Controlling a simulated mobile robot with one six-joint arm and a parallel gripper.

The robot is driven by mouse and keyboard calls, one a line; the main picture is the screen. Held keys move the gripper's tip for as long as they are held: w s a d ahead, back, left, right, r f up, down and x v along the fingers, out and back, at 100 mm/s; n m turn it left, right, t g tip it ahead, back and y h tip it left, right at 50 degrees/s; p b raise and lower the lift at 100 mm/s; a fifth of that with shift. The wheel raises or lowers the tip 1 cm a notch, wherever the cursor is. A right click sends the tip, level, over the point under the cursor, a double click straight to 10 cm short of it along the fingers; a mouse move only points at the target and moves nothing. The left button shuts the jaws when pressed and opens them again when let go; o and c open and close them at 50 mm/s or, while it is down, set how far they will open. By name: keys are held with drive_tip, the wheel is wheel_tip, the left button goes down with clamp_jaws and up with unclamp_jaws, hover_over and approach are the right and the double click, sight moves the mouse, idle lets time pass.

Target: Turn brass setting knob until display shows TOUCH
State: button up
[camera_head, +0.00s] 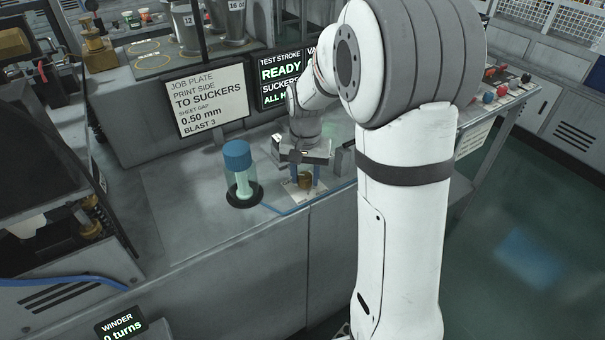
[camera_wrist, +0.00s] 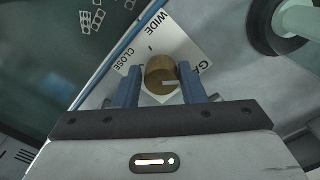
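The brass setting knob (camera_wrist: 162,74) stands on a white dial plate (camera_wrist: 192,48) lettered "WIDE" and "CLOSE", with a third word partly covered. A pale pointer line on the knob points right in the wrist view. My gripper (camera_wrist: 160,82) has its blue fingers on either side of the knob, close against it, and appears shut on it. In the head view the knob (camera_head: 305,181) shows low between the fingers. A dark display (camera_head: 281,80) reads "TEST STROKE READY SUCKERS ALL" and is partly hidden by my arm. Another screen, starting "VA", is mostly hidden. No "TOUCH" is visible.
A clear cylinder with a blue cap (camera_head: 238,160) stands left of the knob on a dark ring. A sign (camera_head: 208,100) reads "SHEET GAP 0.50 mm". A "WINDER 0 turns" display (camera_head: 121,325) is at lower left. The bench front edge lies close to the knob.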

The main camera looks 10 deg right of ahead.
sight(306, 178)
drive_tip(key=o, duration=0.3)
drive_tip(key=shift+w, duration=0.1)
drive_tip(key=shift+r, duration=0.1)
wheel_tip(306, 178, up, 7)
drive_tip(key=shift+r, duration=0.35)
idle(0.3)
drive_tip(key=shift+s+r, duration=0.15)
drive_tip(key=shift+s, duration=0.15)
drive_tip(key=s+n+t, duration=0.1)
drive_tip(key=s, duration=0.5)
drive_tip(key=s+n+t, duration=0.1)
drive_tip(key=s+n, duration=0.1)
drive_tip(key=s, duration=0.5)
drive_tip(key=s+n+t, duration=0.1)
drive_tip(key=s, duration=0.6)
drive_tip(key=shift+s+a+r+n, duration=0.15)
drive_tip(key=shift+s+a+n, duration=0.05)
drive_tip(key=shift+a+n, duration=0.1)
